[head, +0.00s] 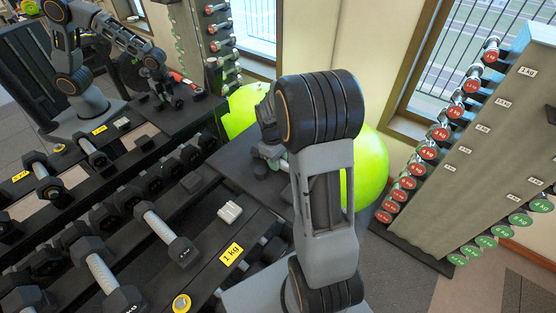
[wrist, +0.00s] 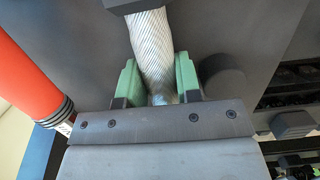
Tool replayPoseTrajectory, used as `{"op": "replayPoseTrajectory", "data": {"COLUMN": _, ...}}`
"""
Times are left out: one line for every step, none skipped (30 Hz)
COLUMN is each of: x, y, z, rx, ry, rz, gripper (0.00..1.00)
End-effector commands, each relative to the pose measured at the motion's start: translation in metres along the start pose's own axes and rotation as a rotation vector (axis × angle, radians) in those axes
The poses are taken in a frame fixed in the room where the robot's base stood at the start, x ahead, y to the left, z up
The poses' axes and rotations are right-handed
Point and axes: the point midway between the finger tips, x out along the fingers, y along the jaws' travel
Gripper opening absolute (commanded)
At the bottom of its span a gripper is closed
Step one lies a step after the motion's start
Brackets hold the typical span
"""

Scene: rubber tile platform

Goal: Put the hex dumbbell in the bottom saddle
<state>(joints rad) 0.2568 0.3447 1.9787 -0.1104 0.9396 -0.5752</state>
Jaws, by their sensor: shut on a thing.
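In the wrist view my gripper (wrist: 158,82) has its green pads on both sides of a knurled metal handle. This is the handle of the hex dumbbell (wrist: 150,42), and one dark head shows at the top edge. A second dark rounded shape lies right of the pads, partly hidden. In the head view my arm covers most of the gripper; small grey parts of what looks like the held dumbbell (head: 262,168) show left of the arm. I cannot make out the bottom saddle for certain.
A black rack (head: 205,268) with several hex dumbbells and a yellow 1 kg label (head: 232,253) fills the left. A green ball (head: 372,168) stands behind my arm. A stand (head: 470,150) with red and green weights is at right. A red cylinder (wrist: 28,65) shows in the wrist view.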

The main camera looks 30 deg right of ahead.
Motion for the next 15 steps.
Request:
{"op": "replayPoseTrajectory", "data": {"x": -0.0017, "y": 0.0005, "z": -0.0004, "rx": 0.0, "ry": 0.002, "rz": 0.002, "gripper": 0.0}}
{"op": "replayPoseTrajectory", "data": {"x": -0.0016, "y": 0.0005, "z": -0.0004, "rx": 0.0, "ry": 0.002, "rz": 0.002, "gripper": 0.0}}
{"op": "replayPoseTrajectory", "data": {"x": -0.0013, "y": 0.0005, "z": -0.0004, "rx": 0.0, "ry": 0.002, "rz": 0.002, "gripper": 0.0}}
{"op": "replayPoseTrajectory", "data": {"x": -0.0008, "y": 0.0005, "z": -0.0004, "rx": 0.0, "ry": 0.002, "rz": 0.002, "gripper": 0.0}}
{"op": "replayPoseTrajectory", "data": {"x": -0.0001, "y": 0.0005, "z": -0.0005, "rx": 0.0, "ry": 0.002, "rz": 0.002, "gripper": 0.0}}
{"op": "replayPoseTrajectory", "data": {"x": 0.001, "y": 0.0005, "z": -0.0007, "rx": 0.0, "ry": 0.002, "rz": 0.002, "gripper": 0.0}}
{"op": "replayPoseTrajectory", "data": {"x": 0.002, "y": 0.0004, "z": -0.0008, "rx": 0.0, "ry": 0.002, "rz": 0.002, "gripper": 0.0}}
{"op": "replayPoseTrajectory", "data": {"x": 0.0028, "y": 0.0004, "z": -0.0009, "rx": 0.0, "ry": 0.002, "rz": 0.002, "gripper": 0.0}}
{"op": "replayPoseTrajectory", "data": {"x": 0.0038, "y": 0.0005, "z": -0.0011, "rx": 0.0, "ry": 0.002, "rz": 0.002, "gripper": 0.0}}
{"op": "replayPoseTrajectory", "data": {"x": 0.0041, "y": 0.0, "z": -0.0006, "rx": 0.0, "ry": 0.0, "rz": 0.0, "gripper": 0.34}}
{"op": "replayPoseTrajectory", "data": {"x": 0.0039, "y": 0.0, "z": -0.0005, "rx": 0.0, "ry": 0.0, "rz": 0.0, "gripper": 0.37}}
{"op": "replayPoseTrajectory", "data": {"x": 0.0039, "y": 0.0, "z": -0.0005, "rx": 0.0, "ry": 0.0, "rz": 0.0, "gripper": 0.41}}
{"op": "replayPoseTrajectory", "data": {"x": 0.0039, "y": 0.0, "z": -0.0005, "rx": 0.0, "ry": 0.0, "rz": 0.0, "gripper": 0.42}}
{"op": "replayPoseTrajectory", "data": {"x": 0.0039, "y": -0.0001, "z": -0.0005, "rx": 0.0, "ry": 0.0, "rz": 0.0, "gripper": 0.42}}
{"op": "replayPoseTrajectory", "data": {"x": 0.0039, "y": -0.0001, "z": -0.0005, "rx": 0.0, "ry": 0.0, "rz": 0.0, "gripper": 0.42}}
